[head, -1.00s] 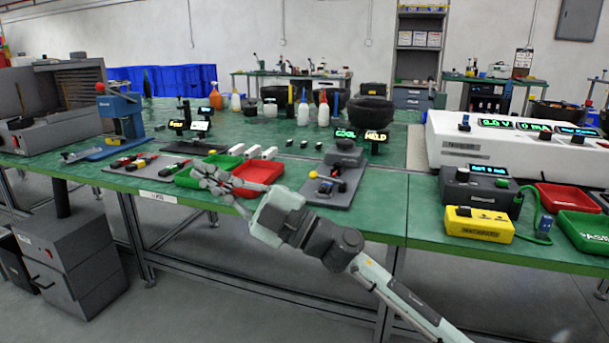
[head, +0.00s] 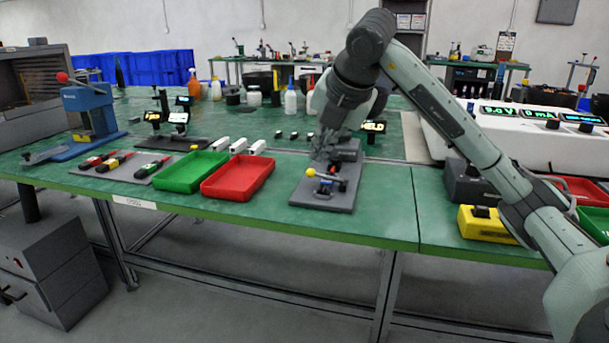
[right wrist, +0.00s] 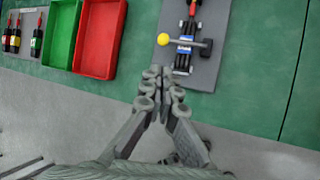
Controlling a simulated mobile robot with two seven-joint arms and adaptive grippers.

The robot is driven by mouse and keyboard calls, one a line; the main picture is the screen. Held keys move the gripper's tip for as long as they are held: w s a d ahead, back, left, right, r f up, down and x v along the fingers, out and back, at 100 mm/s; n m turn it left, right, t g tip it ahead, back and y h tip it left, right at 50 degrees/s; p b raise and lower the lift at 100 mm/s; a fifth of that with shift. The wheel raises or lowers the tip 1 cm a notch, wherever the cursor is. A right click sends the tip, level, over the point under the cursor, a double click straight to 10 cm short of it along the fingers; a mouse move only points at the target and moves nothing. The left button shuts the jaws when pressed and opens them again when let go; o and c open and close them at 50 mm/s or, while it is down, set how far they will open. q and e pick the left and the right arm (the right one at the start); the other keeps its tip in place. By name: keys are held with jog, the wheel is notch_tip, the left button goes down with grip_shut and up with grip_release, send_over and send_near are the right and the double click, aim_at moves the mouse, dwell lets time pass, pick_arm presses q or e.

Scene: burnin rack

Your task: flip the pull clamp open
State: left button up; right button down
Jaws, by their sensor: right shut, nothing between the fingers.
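The clamp fixture sits on a grey base plate (head: 340,200) near the table's front edge. It has a yellow ball knob (head: 310,172) on a short lever, with dark and red parts beside it. In the right wrist view the yellow knob (right wrist: 163,39) is at the left end of a lever running right to a dark block (right wrist: 206,47). My right gripper (head: 322,155) is shut and empty, pointing down above the fixture and partly covering it. In the right wrist view its fingertips (right wrist: 161,75) are together, just below the knob in the picture. My left gripper is not in view.
A red tray (head: 238,180) and a green tray (head: 190,172) stand left of the fixture. A yellow box (head: 482,224) and a dark instrument (head: 465,185) are to the right. Small displays stand behind, partly hidden by my arm. Green table between fixture and yellow box is clear.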

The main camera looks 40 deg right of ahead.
aim_at(326, 177)
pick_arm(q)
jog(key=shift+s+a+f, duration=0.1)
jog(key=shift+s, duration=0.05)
pick_arm(e)
jog(key=x, duration=0.9)
jog(key=shift+f, duration=0.1)
jog(key=shift+w+f, duration=0.3)
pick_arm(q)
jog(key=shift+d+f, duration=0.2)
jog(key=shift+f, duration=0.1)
